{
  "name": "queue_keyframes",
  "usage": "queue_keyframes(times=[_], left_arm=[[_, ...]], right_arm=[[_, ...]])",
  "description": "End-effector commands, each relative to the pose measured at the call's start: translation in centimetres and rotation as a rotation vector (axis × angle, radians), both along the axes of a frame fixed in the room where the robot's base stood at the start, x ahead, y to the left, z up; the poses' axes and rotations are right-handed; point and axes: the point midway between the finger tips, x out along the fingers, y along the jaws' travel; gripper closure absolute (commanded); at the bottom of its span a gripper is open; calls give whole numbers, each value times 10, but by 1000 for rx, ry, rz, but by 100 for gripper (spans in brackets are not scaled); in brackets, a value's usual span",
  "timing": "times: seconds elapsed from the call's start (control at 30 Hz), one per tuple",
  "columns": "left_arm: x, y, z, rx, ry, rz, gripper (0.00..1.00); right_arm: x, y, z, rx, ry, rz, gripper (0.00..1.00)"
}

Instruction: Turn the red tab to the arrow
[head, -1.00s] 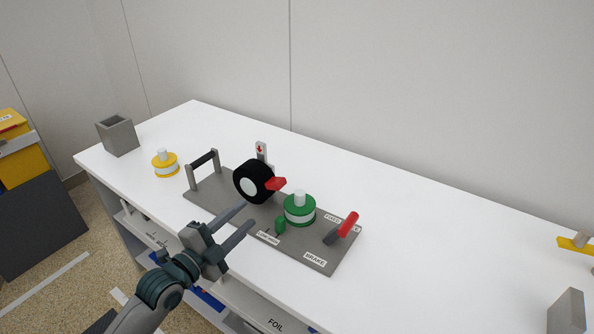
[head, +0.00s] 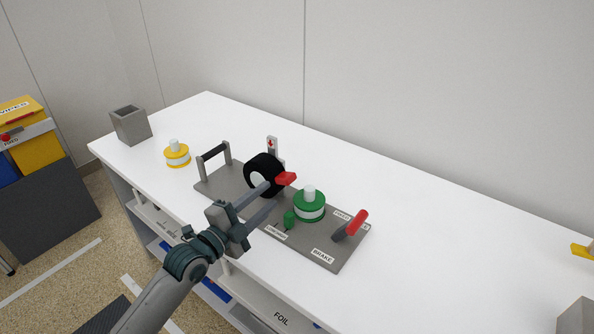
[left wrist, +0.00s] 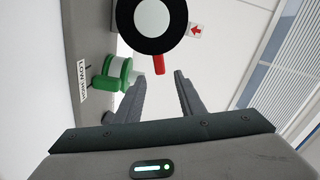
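The red tab (head: 286,178) sticks out from the rim of the black wheel (head: 251,170) toward the right in the head view. The red arrow is on a small upright plate (head: 272,145) behind the wheel, away from the tab. My left gripper (head: 271,196) is open and empty in front of the wheel. In the left wrist view, the tab (left wrist: 158,64) hangs below the wheel, its end in line with the gap between my open fingertips (left wrist: 160,77). I see no contact. The arrow plate (left wrist: 197,31) is right of the wheel there. My right gripper is not in view.
The wheel stands on a grey board (head: 225,184) with a black-barred handle (head: 213,152), a green spool (head: 310,208), a small green knob (head: 289,220) and a red brake lever (head: 357,222). A yellow spool (head: 177,156) and grey box (head: 131,126) stand left. The table's right is largely clear.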

Motion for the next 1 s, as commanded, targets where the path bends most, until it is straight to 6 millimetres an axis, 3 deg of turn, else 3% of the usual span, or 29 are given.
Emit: queue_keyframes(times=[0.17, 0.6, 1.0], left_arm=[[26, -19, 2, -3, 1, -1, 64], [89, -63, 2, -1, 1, 0, 64], [114, -81, 0, 0, 1, 0, 64]], right_arm=[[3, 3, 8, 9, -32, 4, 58], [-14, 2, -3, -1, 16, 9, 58], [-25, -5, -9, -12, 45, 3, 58]])
